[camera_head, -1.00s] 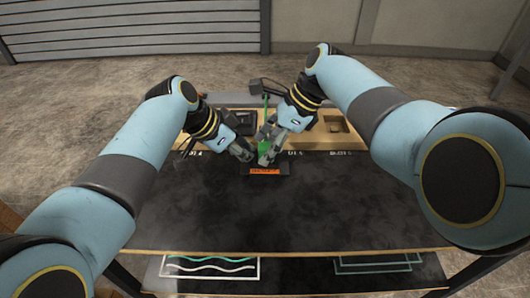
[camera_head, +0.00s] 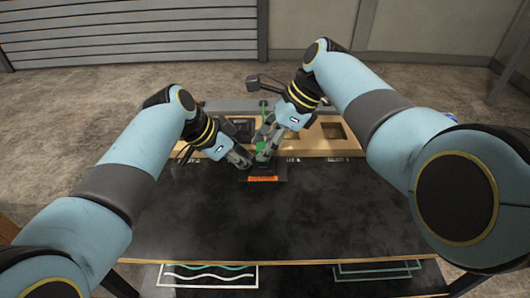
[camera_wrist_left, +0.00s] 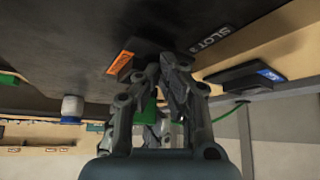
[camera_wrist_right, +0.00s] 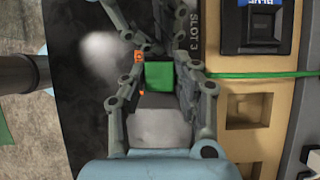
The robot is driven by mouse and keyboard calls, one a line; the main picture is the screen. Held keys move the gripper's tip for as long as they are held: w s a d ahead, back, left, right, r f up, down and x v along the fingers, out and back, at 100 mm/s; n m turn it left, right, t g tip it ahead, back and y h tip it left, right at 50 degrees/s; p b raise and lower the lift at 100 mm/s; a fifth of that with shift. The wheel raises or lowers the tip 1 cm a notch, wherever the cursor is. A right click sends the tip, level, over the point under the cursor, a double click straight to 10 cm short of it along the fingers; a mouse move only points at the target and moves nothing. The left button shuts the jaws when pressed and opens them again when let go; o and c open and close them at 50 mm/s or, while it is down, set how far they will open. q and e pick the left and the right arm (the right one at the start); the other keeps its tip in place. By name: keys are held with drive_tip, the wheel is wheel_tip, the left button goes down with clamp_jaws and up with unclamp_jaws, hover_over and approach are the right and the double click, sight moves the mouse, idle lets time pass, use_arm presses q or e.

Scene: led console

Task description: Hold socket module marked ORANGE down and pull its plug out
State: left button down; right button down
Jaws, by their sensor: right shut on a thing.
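The dark socket module with the orange label (camera_head: 263,178) sits on the black table top, in front of the wooden slot strip. Its orange label also shows in the left wrist view (camera_wrist_left: 120,62). My left gripper (camera_head: 247,162) is at the module's left; its fingertips (camera_wrist_left: 160,62) are together, close against the module, and contact is unclear. My right gripper (camera_head: 263,155) is shut on the green plug (camera_wrist_right: 160,76), just above and behind the label. Fingers hide the socket, so I cannot tell whether the plug is still seated.
A wooden strip (camera_head: 350,151) with recessed slots runs along the back. A module with a blue label (camera_wrist_right: 262,28) sits in it. A green cable (camera_wrist_right: 255,76) runs back from the plug. The front of the black table top (camera_head: 270,225) is clear.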

wheel_tip(320, 180, up, 8)
drive_tip(key=shift+f, duration=0.75)
drive_tip(key=shift+r, duration=0.1)
